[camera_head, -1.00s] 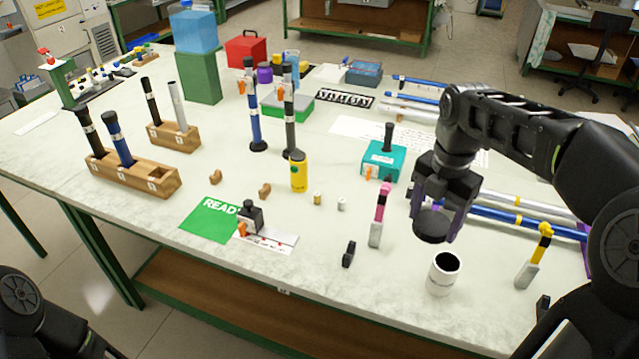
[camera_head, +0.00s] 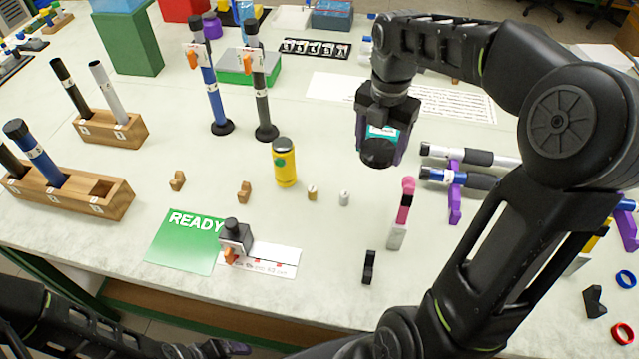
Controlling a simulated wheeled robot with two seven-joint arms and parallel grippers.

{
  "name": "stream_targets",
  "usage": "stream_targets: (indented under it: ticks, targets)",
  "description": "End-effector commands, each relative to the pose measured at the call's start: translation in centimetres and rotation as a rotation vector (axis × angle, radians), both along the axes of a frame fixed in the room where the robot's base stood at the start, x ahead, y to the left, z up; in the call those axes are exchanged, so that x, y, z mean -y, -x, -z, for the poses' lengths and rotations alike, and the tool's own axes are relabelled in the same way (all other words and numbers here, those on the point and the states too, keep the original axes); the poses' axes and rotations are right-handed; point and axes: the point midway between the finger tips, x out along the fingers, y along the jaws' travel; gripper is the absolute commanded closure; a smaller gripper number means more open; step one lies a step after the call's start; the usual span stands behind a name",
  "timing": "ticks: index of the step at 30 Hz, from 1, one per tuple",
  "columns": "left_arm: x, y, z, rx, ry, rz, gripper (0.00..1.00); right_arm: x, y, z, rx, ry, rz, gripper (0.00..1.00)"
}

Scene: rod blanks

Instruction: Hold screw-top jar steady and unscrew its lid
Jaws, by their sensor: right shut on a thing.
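The white screw-top jar does not show now; my right arm covers the area right of the black clip. My left arm comes in low along the bottom left. Part of its gripper (camera_head: 228,348) shows at the bottom edge, but its fingers are too cut off to judge.
A yellow bottle (camera_head: 284,163), a pink-topped stand (camera_head: 402,213) and a black clip (camera_head: 369,267) stand near the middle. Wooden rod racks (camera_head: 110,200) are at left. A green READY card (camera_head: 182,243) lies in front. Blue and red rings lie at right.

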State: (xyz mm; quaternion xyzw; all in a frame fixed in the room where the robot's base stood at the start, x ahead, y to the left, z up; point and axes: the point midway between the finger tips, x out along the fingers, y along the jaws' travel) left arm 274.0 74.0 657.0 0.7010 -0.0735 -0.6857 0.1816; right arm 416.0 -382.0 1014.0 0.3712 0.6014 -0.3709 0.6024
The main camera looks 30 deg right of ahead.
Motion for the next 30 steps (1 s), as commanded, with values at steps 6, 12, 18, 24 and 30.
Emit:
stream_targets:
  ticks: [6, 12, 18, 24, 30]
  targets:
    - [0.0, 0.0, -0.1, 0.001, 0.000, 0.000, 0.18, 0.0, 0.0, 0.7, -0.002, 0.000, 0.000, 0.80]
    - [0.0, 0.0, -0.3, -0.001, -0.001, -0.001, 0.18, 0.0, 0.1, 4.5, -0.008, -0.002, 0.000, 0.80]
    - [-0.1, 0.0, -0.6, -0.002, -0.002, -0.002, 0.18, -0.1, 0.1, 9.9, -0.007, -0.003, 0.000, 0.80]
    - [-0.1, 0.1, -0.7, -0.002, -0.003, -0.001, 0.18, 0.0, 0.0, 13.2, -0.003, -0.001, 0.000, 0.80]
    - [-0.1, 0.1, -0.7, -0.002, -0.003, -0.001, 0.18, 0.0, -0.1, 13.5, 0.000, 0.001, 0.001, 0.80]
